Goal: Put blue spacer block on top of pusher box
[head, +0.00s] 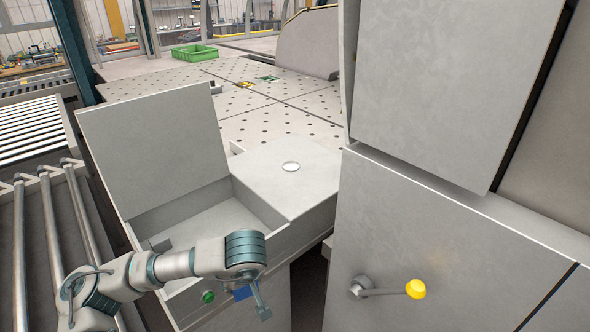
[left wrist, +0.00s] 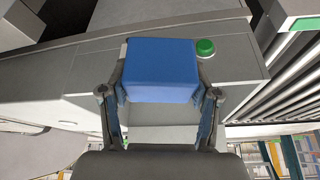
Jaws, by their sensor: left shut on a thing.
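The blue spacer block (left wrist: 160,68) sits between the two fingers of my left gripper (left wrist: 160,92) in the left wrist view. The gripper is shut on it. In the head view my left gripper (head: 252,294) is low, in front of a grey box, and only a small part of the blue block (head: 241,293) shows beside it. The grey box (head: 284,172), which looks like the pusher box, has a flat top with a white disc at its right part and an open compartment at its left. My right gripper is not in view.
A raised grey lid (head: 152,150) stands behind the open compartment. A green button (head: 208,296) is on the box's front face. A grey cabinet (head: 430,240) with a yellow-knobbed handle (head: 414,289) closes off the right. Rollers (head: 62,225) lie at left.

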